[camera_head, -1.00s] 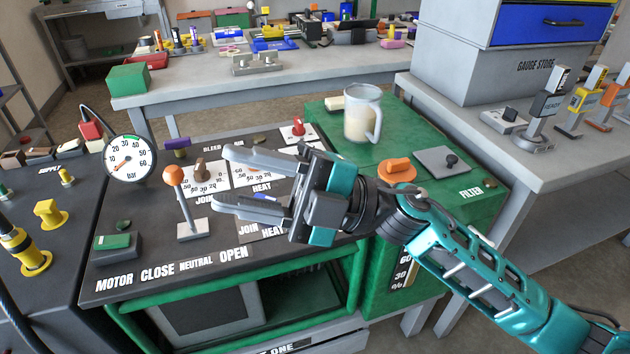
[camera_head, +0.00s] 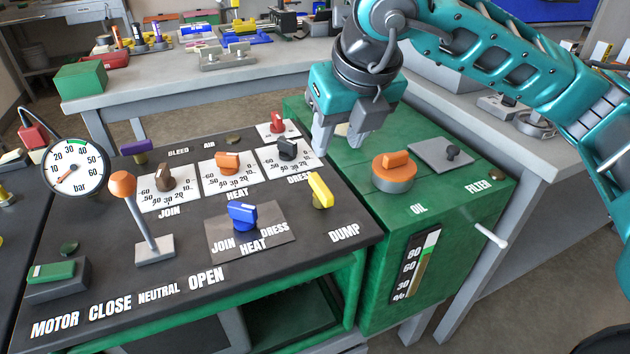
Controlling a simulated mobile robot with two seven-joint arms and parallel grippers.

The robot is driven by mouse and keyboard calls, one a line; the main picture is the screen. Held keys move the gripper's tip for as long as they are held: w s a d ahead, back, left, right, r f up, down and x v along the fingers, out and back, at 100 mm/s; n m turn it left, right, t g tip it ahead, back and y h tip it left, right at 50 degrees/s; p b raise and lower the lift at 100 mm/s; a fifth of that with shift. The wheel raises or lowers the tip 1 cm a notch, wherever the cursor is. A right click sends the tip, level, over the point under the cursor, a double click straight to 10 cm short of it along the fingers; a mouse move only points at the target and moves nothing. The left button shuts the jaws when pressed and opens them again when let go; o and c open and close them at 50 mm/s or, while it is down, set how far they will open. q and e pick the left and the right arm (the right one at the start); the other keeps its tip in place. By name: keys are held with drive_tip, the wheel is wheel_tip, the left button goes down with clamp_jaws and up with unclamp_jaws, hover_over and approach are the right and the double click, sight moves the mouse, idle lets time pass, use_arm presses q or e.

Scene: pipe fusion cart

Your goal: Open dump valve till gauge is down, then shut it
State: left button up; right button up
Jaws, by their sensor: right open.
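The dump valve is a yellow knob (camera_head: 320,190) beside the DUMP label at the right end of the dark panel. The round white pressure gauge (camera_head: 76,167) stands at the panel's left. Its orange needle points to the lower left, at the low end of the scale. My right gripper (camera_head: 339,146) is open and empty, fingers pointing down. In the picture it is above and slightly right of the yellow knob, apart from it. My left gripper is not in view.
An orange-knobbed lever (camera_head: 122,187) stands on the panel's left. A blue selector (camera_head: 243,216), several dial knobs and a red knob (camera_head: 277,122) are near the dump knob. The green oil tank (camera_head: 445,225) carries an orange cap (camera_head: 393,172) and a thin white handle (camera_head: 491,236).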

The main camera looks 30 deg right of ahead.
sight(322, 186)
drive_tip(key=b+x, duration=0.2)
drive_tip(key=x, duration=1)
drive_tip(key=shift+a+f, duration=0.1)
drive_tip(key=shift+f, duration=0.25)
clamp_jaws()
